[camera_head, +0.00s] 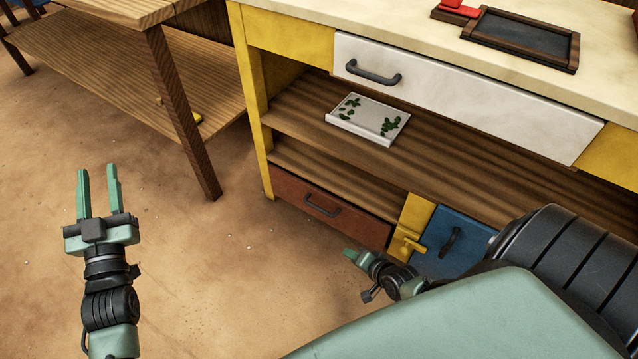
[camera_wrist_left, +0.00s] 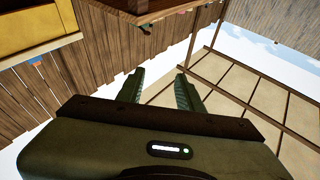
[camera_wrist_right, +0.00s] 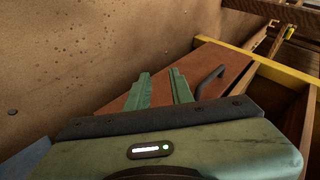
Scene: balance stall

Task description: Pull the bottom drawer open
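The bottom drawer has a red-brown front (camera_head: 352,222) with a dark bar handle (camera_head: 322,206), low on the left of the yellow-framed counter. Its front looks flush with the frame, so it appears shut. In the right wrist view, the drawer front (camera_wrist_right: 205,62) and its handle (camera_wrist_right: 209,80) lie ahead, with the handle right of the fingers. My right gripper (camera_head: 350,255) is low before the counter, apart from the handle; its fingers (camera_wrist_right: 160,78) are apart and empty. My left gripper (camera_head: 97,177) is open and empty over the floor at left, far from the drawer.
A blue front (camera_head: 462,262) with a dark handle and a yellow latch (camera_head: 410,245) are right of the drawer. Above are a shelf with a white tray (camera_head: 370,110) and a white upper drawer (camera_head: 480,90). A wooden table (camera_head: 165,75) stands left. The floor between is clear.

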